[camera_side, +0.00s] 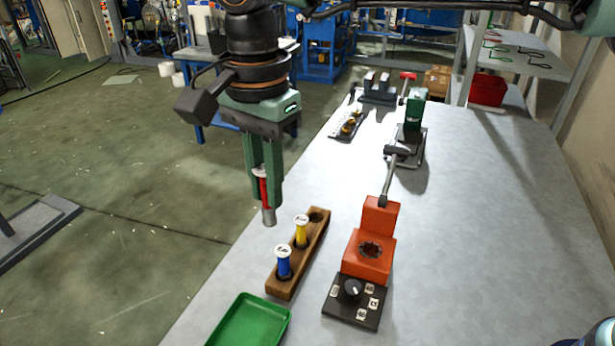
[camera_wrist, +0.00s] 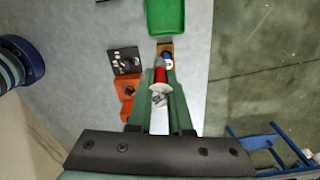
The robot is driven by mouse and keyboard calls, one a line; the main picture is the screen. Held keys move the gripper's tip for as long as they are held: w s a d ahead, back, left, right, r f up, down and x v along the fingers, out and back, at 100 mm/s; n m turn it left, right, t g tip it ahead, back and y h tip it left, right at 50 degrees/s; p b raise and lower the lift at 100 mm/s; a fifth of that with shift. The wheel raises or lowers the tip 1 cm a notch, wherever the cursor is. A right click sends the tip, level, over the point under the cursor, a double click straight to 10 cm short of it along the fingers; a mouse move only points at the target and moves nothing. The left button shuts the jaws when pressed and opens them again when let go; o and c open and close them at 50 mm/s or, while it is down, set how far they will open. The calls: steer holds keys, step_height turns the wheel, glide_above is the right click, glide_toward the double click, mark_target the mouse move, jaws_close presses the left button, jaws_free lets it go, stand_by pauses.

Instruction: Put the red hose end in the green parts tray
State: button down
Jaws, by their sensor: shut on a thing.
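My gripper (camera_side: 264,190) is shut on the red hose end (camera_side: 264,190), a red piece with a white top and a grey metal tip pointing down. It hangs in the air to the left of the wooden rack. In the wrist view the red hose end (camera_wrist: 160,77) shows between the green fingers of my gripper (camera_wrist: 160,95). The green parts tray (camera_side: 250,322) lies on the table at the bottom of the side view and looks empty in the part that shows. The tray also shows at the top of the wrist view (camera_wrist: 166,18).
The wooden rack (camera_side: 285,289) holds a blue hose end (camera_side: 283,263) and a yellow one (camera_side: 301,233); its far hole is empty. An orange block (camera_side: 368,256) with a black control box (camera_side: 354,300) stands to the right. A green toggle clamp (camera_side: 414,115) stands farther back. The right tabletop is clear.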

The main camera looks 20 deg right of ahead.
steer(key=s+a+n, duration=0.2)
steer(key=s+a, duration=0.1)
steer(key=a, duration=0.3)
glide_above(250, 336)
step_height(250, 336, down, 21)
steer(key=shift+r, duration=0.1)
steer(key=shift+f, duration=0.2)
steer(key=c, duration=0.8)
jaws_free()
steer(key=shift+c, duration=0.2)
